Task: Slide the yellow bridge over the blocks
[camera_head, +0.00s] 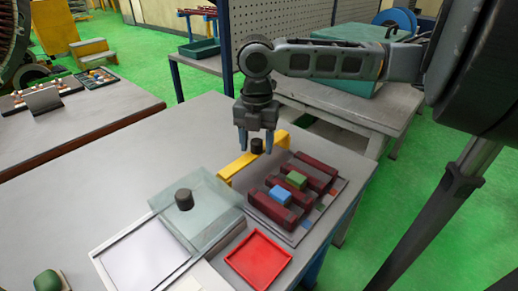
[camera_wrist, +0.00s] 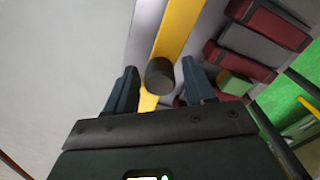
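The yellow bridge (camera_head: 237,166) stands on the grey table at the back left end of the dark red slotted fixture (camera_head: 262,208). A dark round knob (camera_head: 257,146) sits on top of it. A blue block (camera_head: 280,195) and a green block (camera_head: 296,179) sit among the fixture's dark red bars. My gripper (camera_head: 256,143) points down over the bridge and is open. In the wrist view the knob (camera_wrist: 160,76) lies between my fingertips (camera_wrist: 160,82), with a gap on each side. The bridge (camera_wrist: 178,28) runs away beneath it, and the green block (camera_wrist: 236,83) shows at right.
A glass-like plate (camera_head: 215,205) with a dark knob (camera_head: 184,199) lies left of the fixture, partly over a white tray (camera_head: 140,258). A red tray (camera_head: 258,259) lies in front. The table's left side is largely clear; its right edge is close to the fixture.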

